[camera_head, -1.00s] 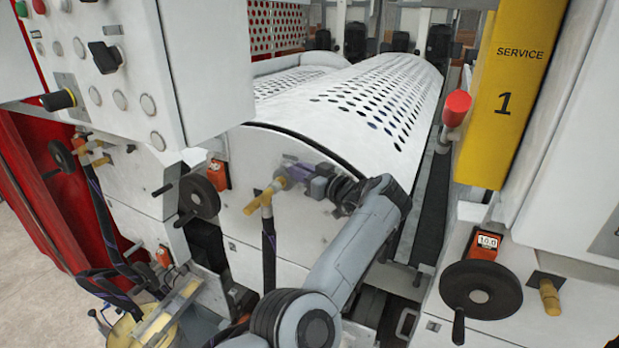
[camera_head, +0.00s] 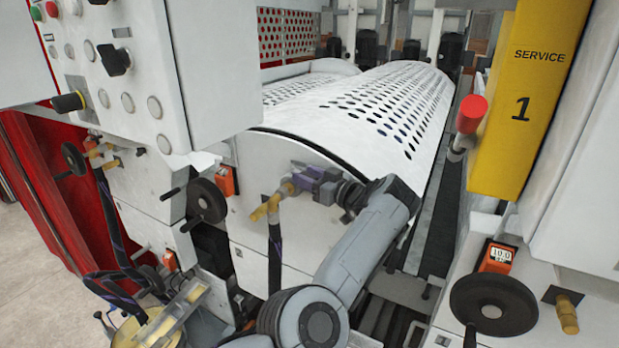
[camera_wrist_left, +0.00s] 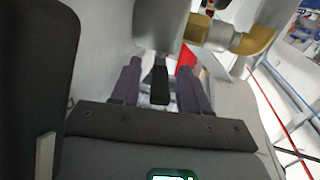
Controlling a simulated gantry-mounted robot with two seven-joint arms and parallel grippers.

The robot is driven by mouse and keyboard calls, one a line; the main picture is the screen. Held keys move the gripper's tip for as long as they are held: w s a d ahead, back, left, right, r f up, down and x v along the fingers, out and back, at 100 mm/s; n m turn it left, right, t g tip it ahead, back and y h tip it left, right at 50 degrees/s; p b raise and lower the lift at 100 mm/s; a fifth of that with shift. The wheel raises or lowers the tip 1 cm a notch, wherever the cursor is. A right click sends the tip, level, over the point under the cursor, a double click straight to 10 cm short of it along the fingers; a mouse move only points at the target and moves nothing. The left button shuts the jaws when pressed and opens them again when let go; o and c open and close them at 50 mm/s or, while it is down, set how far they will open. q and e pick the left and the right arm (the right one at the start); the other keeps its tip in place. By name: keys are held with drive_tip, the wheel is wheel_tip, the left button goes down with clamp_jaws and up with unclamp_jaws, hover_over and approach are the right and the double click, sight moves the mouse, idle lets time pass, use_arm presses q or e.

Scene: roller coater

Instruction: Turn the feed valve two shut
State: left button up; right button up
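A brass valve fitting (camera_head: 268,207) with a dark hose hanging from it sticks out of the white end panel of the perforated cover. My left gripper (camera_head: 298,178) is at this fitting, its purple fingers pointing at the panel and partly hiding the valve. In the left wrist view, a dark lever (camera_wrist_left: 160,82) stands between the two purple fingers (camera_wrist_left: 160,92), with a visible gap on each side. The fingers are open around it. The brass elbow (camera_wrist_left: 255,42) runs to the right there. My right gripper is not in view.
A black handwheel (camera_head: 207,200) with an orange counter is just left of the valve. Another handwheel (camera_head: 493,304) is at the lower right, below a yellow service post (camera_head: 520,105). A control panel (camera_head: 125,75) overhangs the upper left.

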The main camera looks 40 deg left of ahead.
use_arm(q)
drive_tip(key=shift+d, duration=0.15)
drive_tip(key=d+b, duration=0.1)
drive_tip(key=d, duration=0.9)
drive_tip(key=shift+s+d, duration=0.25)
drive_tip(key=shift+d, duration=0.1)
